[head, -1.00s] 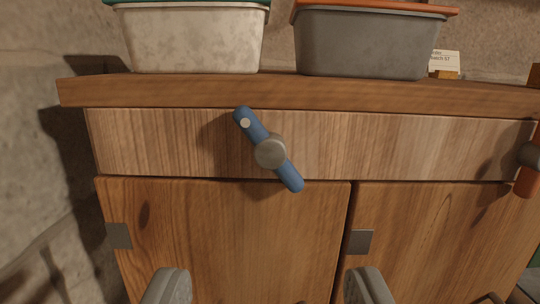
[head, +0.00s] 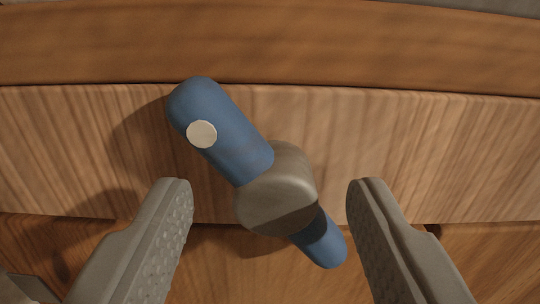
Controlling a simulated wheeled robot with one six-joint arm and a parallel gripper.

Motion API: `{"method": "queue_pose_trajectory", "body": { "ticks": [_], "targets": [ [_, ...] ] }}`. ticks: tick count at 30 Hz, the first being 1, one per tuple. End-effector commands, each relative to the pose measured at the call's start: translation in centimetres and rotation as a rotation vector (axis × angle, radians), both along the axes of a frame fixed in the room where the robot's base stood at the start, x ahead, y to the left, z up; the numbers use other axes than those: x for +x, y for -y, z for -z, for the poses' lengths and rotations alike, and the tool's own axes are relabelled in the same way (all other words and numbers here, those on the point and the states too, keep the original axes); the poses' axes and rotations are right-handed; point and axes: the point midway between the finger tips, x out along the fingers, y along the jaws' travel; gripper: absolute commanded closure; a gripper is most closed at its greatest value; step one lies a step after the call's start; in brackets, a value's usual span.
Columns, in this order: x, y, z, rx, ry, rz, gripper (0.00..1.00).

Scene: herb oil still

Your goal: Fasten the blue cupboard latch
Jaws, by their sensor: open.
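The blue latch (head: 226,132) is a rounded bar on a grey metal hub (head: 278,190), mounted on the light wooden rail above the cupboard doors. It lies diagonally, its upper-left end bearing a pale round dot (head: 202,134) and its lower-right end reaching down over the top edge of the door. My gripper (head: 268,188) is open, one finger on each side of the hub and the bar's lower part. I see a gap between each finger and the latch, and nothing is held.
The wooden counter edge (head: 270,45) runs across above the rail (head: 420,150). The cupboard door (head: 225,265) is below, with a grey metal plate (head: 30,288) at the lower left. The rail is clear on both sides.

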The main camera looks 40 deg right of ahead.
Motion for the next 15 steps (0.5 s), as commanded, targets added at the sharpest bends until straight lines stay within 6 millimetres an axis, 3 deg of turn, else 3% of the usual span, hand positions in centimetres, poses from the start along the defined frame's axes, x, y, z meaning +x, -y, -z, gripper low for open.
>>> {"method": "queue_pose_trajectory", "body": {
  "ticks": [12, 15],
  "targets": [
    [0.65, 0.48, 0.03, 0.0, 0.0, 0.0, 0.47],
    [0.64, 0.48, 0.02, 0.0, 0.0, 0.0, 0.65]
  ]
}}
